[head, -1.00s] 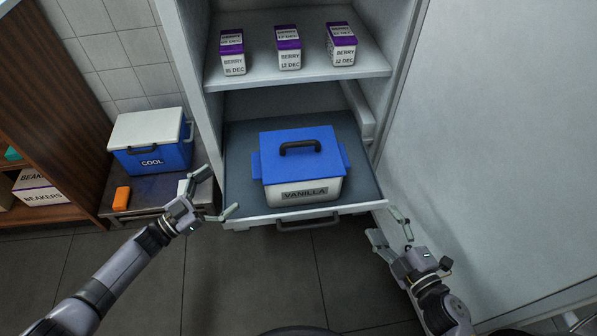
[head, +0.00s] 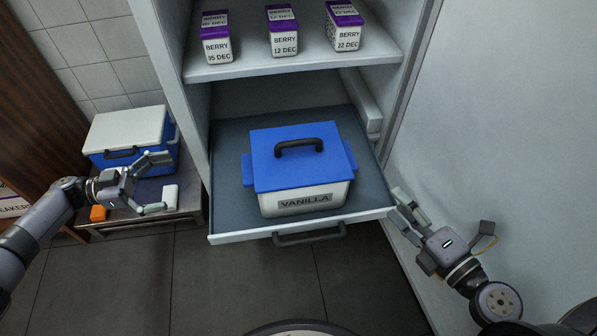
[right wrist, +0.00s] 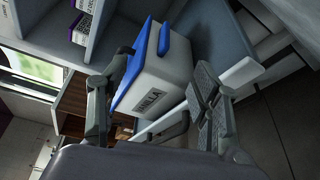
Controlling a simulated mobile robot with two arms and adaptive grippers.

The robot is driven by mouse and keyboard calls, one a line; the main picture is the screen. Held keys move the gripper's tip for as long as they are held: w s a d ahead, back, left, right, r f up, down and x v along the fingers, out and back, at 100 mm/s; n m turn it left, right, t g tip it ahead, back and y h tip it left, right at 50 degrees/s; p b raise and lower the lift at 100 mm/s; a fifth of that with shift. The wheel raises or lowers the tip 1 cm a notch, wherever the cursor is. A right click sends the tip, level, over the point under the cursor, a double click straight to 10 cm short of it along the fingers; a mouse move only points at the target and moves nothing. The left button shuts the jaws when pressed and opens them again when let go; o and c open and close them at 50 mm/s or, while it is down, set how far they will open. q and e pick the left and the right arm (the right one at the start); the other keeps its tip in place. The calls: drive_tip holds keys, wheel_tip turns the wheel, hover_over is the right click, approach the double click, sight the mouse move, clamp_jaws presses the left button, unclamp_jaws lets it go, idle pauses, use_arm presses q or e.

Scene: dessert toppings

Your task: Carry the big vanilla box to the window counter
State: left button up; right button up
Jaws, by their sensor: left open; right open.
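The big vanilla box (head: 298,172) is white with a blue lid, a black top handle and blue side tabs. It stands upright on the pulled-out drawer (head: 228,208) of the cabinet. It also shows tilted in the right wrist view (right wrist: 160,80), between my open fingers but farther off. My left gripper (head: 160,182) is open and empty, left of the drawer and in front of the blue cooler. My right gripper (head: 402,212) is open and empty, just off the drawer's front right corner. Neither gripper touches the box. The window counter cannot be made out.
Several berry tubs, one here (head: 283,32), stand on the shelf (head: 300,66) above the drawer. A blue-and-white cooler (head: 125,135), an orange item (head: 98,213) and a white item (head: 170,195) sit on a low stand at left. A pale panel flanks the right. Floor ahead is clear.

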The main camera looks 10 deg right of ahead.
sight(352, 157)
use_arm(q)
drive_tip(key=d, duration=1.7)
drive_tip(key=shift+w+d, duration=0.1)
drive_tip(key=shift+w, duration=0.2)
use_arm(e)
drive_tip(key=x, duration=1.7)
drive_tip(key=shift+a, duration=0.1)
use_arm(q)
drive_tip(key=shift+c, duration=0.5)
use_arm(e)
drive_tip(key=shift+c, duration=0.5)
use_arm(q)
drive_tip(key=c, duration=1.3)
use_arm(e)
drive_tip(key=shift+s+f, duration=0.1)
drive_tip(key=shift+f, duration=0.1)
clamp_jaws()
use_arm(q)
drive_tip(key=shift+s, duration=0.1)
drive_tip(key=c, duration=0.6)
drive_tip(key=shift+r, duration=0.35)
use_arm(e)
drive_tip(key=shift+r, duration=0.2)
